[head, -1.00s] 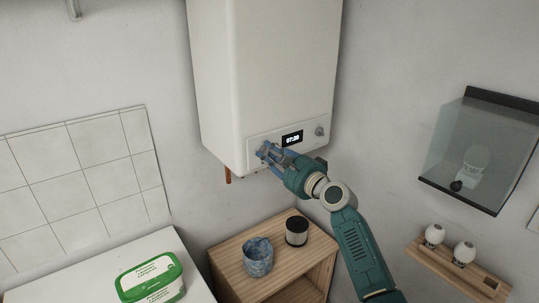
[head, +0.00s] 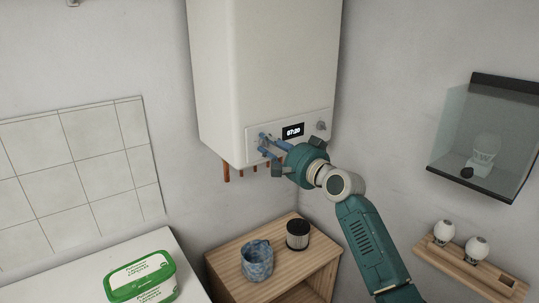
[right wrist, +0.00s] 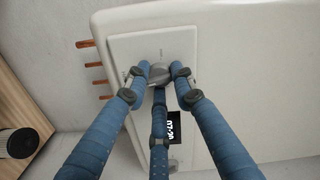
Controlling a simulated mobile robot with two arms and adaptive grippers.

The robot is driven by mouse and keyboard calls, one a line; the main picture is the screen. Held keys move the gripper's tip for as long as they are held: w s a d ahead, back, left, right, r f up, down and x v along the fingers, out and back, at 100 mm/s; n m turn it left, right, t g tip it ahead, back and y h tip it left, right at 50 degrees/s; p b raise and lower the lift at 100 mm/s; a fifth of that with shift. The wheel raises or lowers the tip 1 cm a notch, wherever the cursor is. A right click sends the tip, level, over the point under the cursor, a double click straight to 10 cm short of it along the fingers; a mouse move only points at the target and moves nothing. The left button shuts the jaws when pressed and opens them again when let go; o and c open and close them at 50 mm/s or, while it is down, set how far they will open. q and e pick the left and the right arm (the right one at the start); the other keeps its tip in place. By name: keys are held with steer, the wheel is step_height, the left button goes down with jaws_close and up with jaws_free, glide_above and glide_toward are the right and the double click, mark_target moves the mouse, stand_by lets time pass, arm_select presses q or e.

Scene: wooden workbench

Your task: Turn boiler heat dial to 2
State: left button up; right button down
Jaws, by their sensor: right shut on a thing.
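The white boiler (head: 265,70) hangs on the wall, with a control panel along its lower front. A lit display (head: 293,131) and a small grey knob (head: 321,126) sit on the panel's right part. My right gripper (head: 265,143) is at the panel's left part and hides the dial there in the head view. In the right wrist view, the grey dial (right wrist: 159,72) lies between the blue fingertips of my right gripper (right wrist: 157,80), which is shut on it. The marks around the dial are too small to read. My left gripper is out of view.
Copper pipes (head: 227,172) stick out under the boiler. A wooden cabinet (head: 222,259) below holds a blue patterned cup (head: 257,262) and a dark ribbed jar (head: 298,235). A green-and-white tub (head: 142,280) stands at left. A glass case (head: 485,135) and a small shelf (head: 455,268) are at right.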

steer(key=n+b, duration=0.2)
steer(key=shift+f+n, duration=0.35)
steer(key=shift+n, duration=0.05)
steer(key=shift+n+b, duration=0.85)
steer(key=shift+n, duration=0.35)
steer(key=c, duration=1.5)
jaws_free()
steer(key=shift+r, duration=0.1)
steer(key=shift+o, duration=0.2)
steer(key=shift+r, duration=0.1)
steer(key=v, duration=1.2)
